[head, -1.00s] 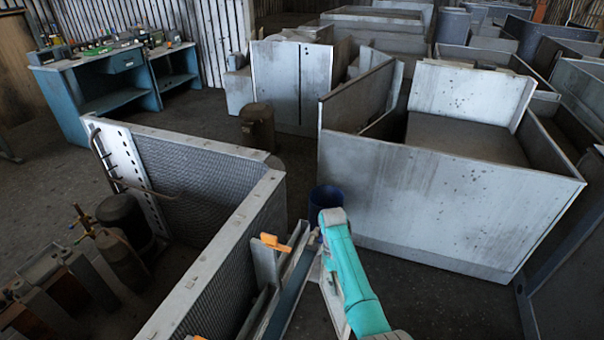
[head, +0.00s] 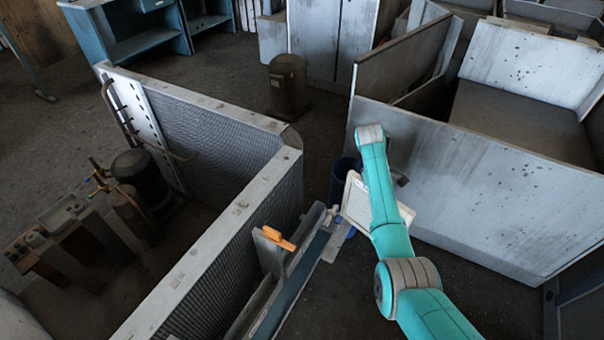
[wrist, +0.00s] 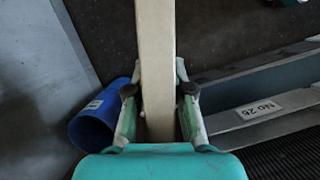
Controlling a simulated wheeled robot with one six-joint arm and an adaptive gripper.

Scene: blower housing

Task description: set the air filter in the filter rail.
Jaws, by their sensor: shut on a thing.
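The air filter (head: 359,205) is a pale, flat panel in the head view, partly hidden behind my teal arm. In the wrist view the filter (wrist: 155,60) shows edge-on as a beige bar. My gripper (wrist: 158,92) is shut on it, one finger on each side. What looks like the filter rail (head: 302,268) is a long grey-blue channel along the near side of the coil housing, left of the filter. In the wrist view the rail (wrist: 275,75) lies to the right, with a "No 26" label. The filter appears apart from it.
An orange handle (head: 279,239) sits on the housing side of the rail. A blue bin (head: 343,180) stands behind the filter; the wrist view shows it too (wrist: 98,125). A large grey sheet-metal box (head: 470,185) stands at right. The finned coil housing (head: 225,225) is at left.

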